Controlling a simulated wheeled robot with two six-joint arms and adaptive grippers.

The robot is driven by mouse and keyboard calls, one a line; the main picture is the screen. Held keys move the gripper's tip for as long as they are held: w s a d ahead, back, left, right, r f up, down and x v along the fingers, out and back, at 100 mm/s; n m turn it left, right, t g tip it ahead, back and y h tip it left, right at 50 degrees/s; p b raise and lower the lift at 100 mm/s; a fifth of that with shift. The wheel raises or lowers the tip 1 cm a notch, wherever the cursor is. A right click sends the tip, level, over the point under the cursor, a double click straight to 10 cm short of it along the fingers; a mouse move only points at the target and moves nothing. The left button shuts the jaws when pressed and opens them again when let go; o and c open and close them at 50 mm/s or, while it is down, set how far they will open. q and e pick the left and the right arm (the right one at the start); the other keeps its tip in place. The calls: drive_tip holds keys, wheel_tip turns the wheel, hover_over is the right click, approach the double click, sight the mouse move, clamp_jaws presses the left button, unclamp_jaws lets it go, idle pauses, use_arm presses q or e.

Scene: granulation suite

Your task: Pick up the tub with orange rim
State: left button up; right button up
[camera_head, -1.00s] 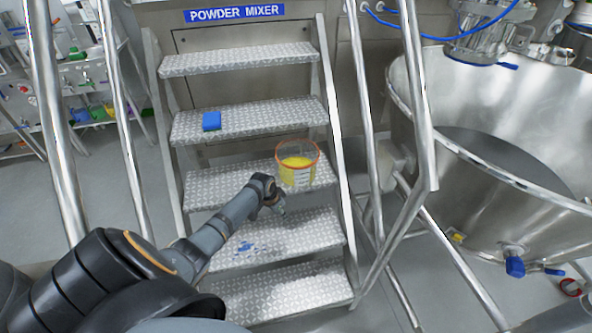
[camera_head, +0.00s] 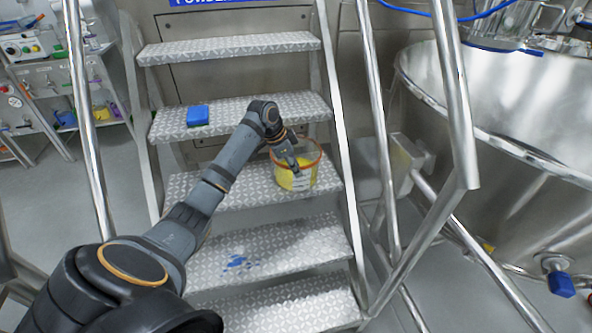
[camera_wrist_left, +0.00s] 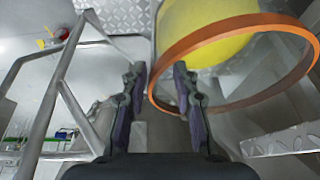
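The tub with orange rim (camera_head: 297,178) is clear, with yellow contents and a pale label. It stands upright on a middle step of the metal stairs. In the left wrist view its orange rim (camera_wrist_left: 232,26) fills the upper right, with the yellow inside. My left gripper (camera_head: 292,163) is over the tub's left side at the rim. In the left wrist view my left gripper (camera_wrist_left: 158,72) is open, and the rim's left edge shows between its two fingers. I cannot tell whether a finger touches the tub. My right gripper is not in view.
A blue block (camera_head: 197,115) lies on the step above, left of my arm. Blue marks (camera_head: 236,263) show on the step below. Metal handrails (camera_head: 372,120) flank the stairs. A large steel vessel (camera_head: 510,150) stands at the right.

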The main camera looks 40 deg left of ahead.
sight(301, 180)
use_arm(q)
drive_tip(key=x, duration=0.1)
drive_tip(key=b+x, duration=0.1)
drive_tip(key=x, duration=0.2)
drive_tip(key=shift+d+f, duration=0.2)
drive_tip(key=shift+d, duration=0.15)
drive_tip(key=shift+w+f, duration=0.15)
drive_tip(key=shift+f, duration=0.15)
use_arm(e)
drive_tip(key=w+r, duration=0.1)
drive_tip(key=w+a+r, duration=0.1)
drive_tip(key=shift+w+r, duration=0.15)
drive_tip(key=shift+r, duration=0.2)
use_arm(q)
drive_tip(key=shift+c, duration=0.3)
clamp_jaws()
drive_tip(key=shift+r, duration=0.1)
